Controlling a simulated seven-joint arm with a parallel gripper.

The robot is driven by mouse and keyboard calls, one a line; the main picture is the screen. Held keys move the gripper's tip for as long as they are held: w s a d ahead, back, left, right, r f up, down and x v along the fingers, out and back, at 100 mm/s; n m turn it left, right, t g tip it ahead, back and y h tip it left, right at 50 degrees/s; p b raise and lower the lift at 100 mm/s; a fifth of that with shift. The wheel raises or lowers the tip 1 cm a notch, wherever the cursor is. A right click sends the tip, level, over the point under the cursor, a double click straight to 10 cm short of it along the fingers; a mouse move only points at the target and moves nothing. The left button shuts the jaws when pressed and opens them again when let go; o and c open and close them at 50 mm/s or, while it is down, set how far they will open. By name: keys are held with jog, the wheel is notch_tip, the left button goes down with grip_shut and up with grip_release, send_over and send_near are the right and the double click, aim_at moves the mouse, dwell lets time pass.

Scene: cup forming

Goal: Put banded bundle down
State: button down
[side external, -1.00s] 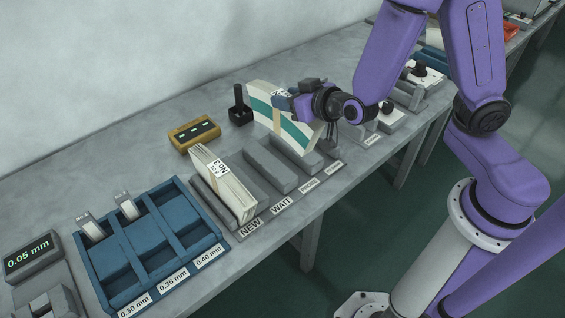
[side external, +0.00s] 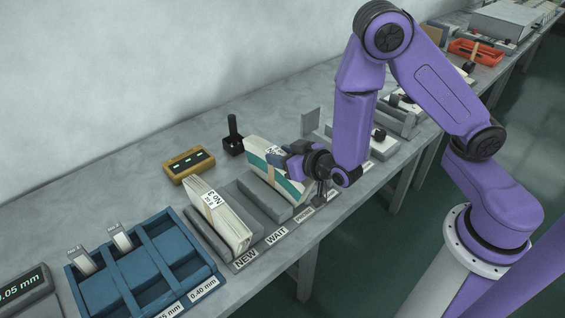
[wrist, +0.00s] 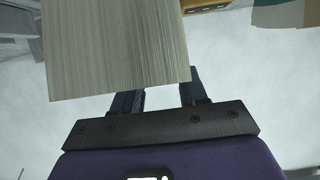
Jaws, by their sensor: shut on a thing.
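In the wrist view the sheet edges of the bundle (wrist: 115,45) rise from between the two fingers (wrist: 160,98).
Another bundle (side external: 217,215), marked No 3, stands tilted in the NEW place. Left of it is a blue compartment tray (side external: 140,268). A yellow display box (side external: 188,165) and a black stamp-like tool (side external: 233,140) stand behind the rack.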

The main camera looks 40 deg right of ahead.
jog(key=shift+f, duration=1.3)
jog(key=c, duration=0.6)
grip_release()
jog(key=v, duration=1.2)
